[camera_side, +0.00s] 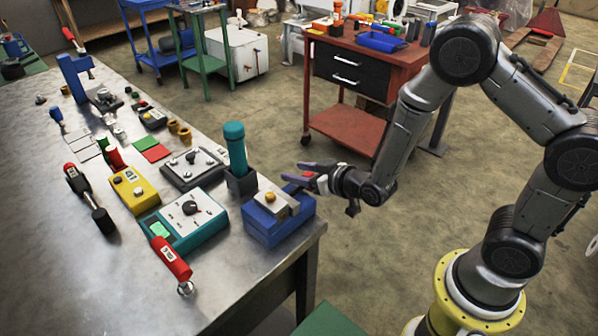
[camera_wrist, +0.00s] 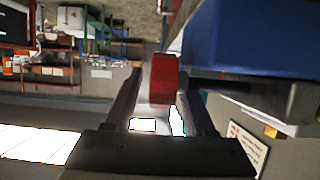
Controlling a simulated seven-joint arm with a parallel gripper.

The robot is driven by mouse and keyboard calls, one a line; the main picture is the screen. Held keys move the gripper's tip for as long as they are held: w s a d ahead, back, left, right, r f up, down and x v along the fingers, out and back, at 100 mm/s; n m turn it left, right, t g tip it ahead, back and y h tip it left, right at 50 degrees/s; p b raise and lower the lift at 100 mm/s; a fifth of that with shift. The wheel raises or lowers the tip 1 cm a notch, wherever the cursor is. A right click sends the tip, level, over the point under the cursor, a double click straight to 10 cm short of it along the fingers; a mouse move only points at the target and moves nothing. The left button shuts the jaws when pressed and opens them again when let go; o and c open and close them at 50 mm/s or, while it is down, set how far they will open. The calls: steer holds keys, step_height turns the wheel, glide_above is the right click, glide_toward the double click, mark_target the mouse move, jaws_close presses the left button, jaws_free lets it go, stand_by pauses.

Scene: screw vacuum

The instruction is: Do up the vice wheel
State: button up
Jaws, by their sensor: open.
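The blue vice (camera_side: 278,217) stands at the right-hand corner of the metal workbench, with a grey plate and a brass-coloured round part on top. In the wrist view its blue body (camera_wrist: 255,38) fills the upper right. The red vice wheel (camera_wrist: 163,78) appears edge-on between my two fingers, beside a dark shaft (camera_wrist: 235,88) on the vice side. My gripper (camera_side: 294,172) is open just beyond the bench edge, right of the vice, with its fingers on either side of the wheel. Whether a finger touches the wheel cannot be told.
A teal-topped cylinder (camera_side: 236,148) in a dark holder stands right behind the vice. A teal control box (camera_side: 187,214), a yellow box (camera_side: 135,190) and a red-handled tool (camera_side: 171,260) lie to its left. A red tool cart (camera_side: 375,70) stands behind my arm.

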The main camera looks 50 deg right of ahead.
jaws_close()
steer(key=shift+r+t, duration=0.1)
steer(key=shift+t, duration=0.2)
steer(key=shift+s+r+t, duration=0.3)
steer(key=shift+t, duration=1.15)
steer(key=shift+s+r+t, duration=0.3)
steer(key=shift+r+t, duration=0.05)
steer(key=shift+t, duration=1.05)
steer(key=shift+s+r+t, duration=0.3)
steer(key=shift+t, duration=1.15)
